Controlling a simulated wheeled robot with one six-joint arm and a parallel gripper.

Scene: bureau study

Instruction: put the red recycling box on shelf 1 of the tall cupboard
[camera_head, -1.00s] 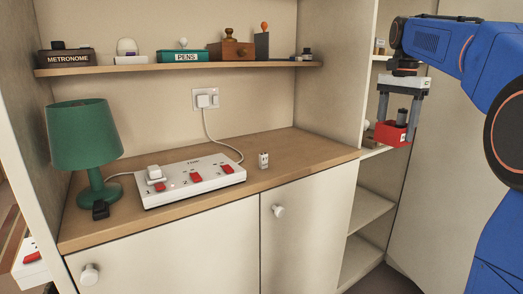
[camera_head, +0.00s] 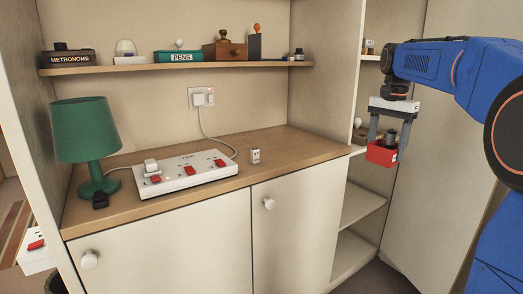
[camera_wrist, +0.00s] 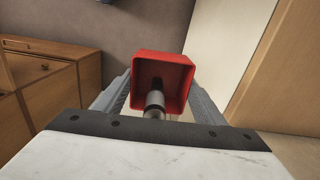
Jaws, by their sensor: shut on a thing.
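The red recycling box (camera_head: 381,154) is a small open-topped box held in my gripper (camera_head: 384,142), to the right of the desk unit. The tall cupboard (camera_head: 362,203) stands right of the desk, with several open shelves. The box hangs in front of the cupboard's opening, near the height of a middle shelf, and covers part of it. I cannot tell which shelf is shelf 1.
A pale bulb-like thing (camera_head: 357,123) stands on the cupboard's middle shelf. Small items (camera_head: 369,47) stand on a higher shelf. The two lower shelves look empty. A pale panel (camera_head: 425,190) stands at the right. A white power strip (camera_head: 185,174) and green lamp (camera_head: 84,135) are on the desk.

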